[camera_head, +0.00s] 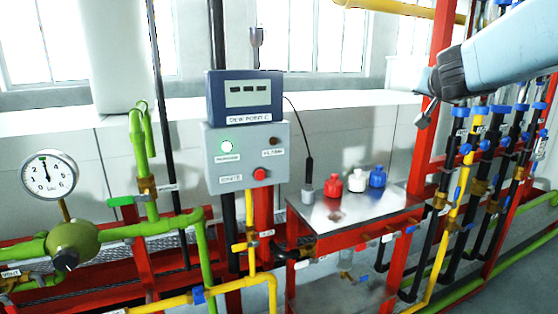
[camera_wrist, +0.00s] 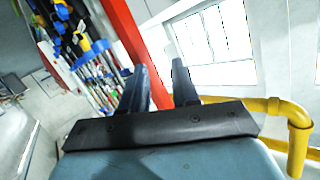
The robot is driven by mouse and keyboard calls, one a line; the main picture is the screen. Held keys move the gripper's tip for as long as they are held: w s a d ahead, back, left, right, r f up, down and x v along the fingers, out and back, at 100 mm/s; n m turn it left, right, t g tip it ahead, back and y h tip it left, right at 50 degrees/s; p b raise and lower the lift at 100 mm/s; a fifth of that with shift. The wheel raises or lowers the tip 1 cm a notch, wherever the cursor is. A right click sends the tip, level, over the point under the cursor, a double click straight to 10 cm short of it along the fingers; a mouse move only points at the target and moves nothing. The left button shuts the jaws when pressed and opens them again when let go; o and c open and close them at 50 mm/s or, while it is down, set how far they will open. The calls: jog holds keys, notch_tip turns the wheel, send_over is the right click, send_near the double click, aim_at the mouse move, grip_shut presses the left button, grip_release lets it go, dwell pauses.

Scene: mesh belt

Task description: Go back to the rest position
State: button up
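My gripper (camera_head: 424,112) shows at the upper right of the head view, at the end of my pale blue arm, beside a red post. In the wrist view my gripper (camera_wrist: 160,82) has its two dark fingers apart with a gap between them. Nothing is between the fingers, and the window and wall show behind. The gripper touches nothing that I can see. It is above and to the right of the small metal table (camera_head: 345,222).
Red, white and blue bottles (camera_head: 333,186) stand on the table. A control box (camera_head: 247,157) with a lit green button and a display (camera_head: 244,97) is left of it. A pressure gauge (camera_head: 48,175) is at far left. Pipes with blue valves (camera_head: 480,150) crowd the right.

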jog(key=s+a+f+n+g+y, duration=0.25)
jog(key=s+a+f, duration=0.2)
jog(key=a, duration=0.25)
jog(key=s+a+f+n+g+y, duration=0.1)
jog(key=s+a+f+n+y, duration=0.25)
jog(key=s+a, duration=0.3)
jog(key=s+d+f+g+h, duration=0.1)
jog(key=s+f+g, duration=0.4)
jog(key=s+f, duration=0.5)
jog(key=s+h, duration=0.1)
jog(key=s, duration=0.2)
jog(key=shift+s+d+f, duration=0.15)
jog(key=shift+s+d, duration=0.1)
jog(key=shift+g, duration=0.25)
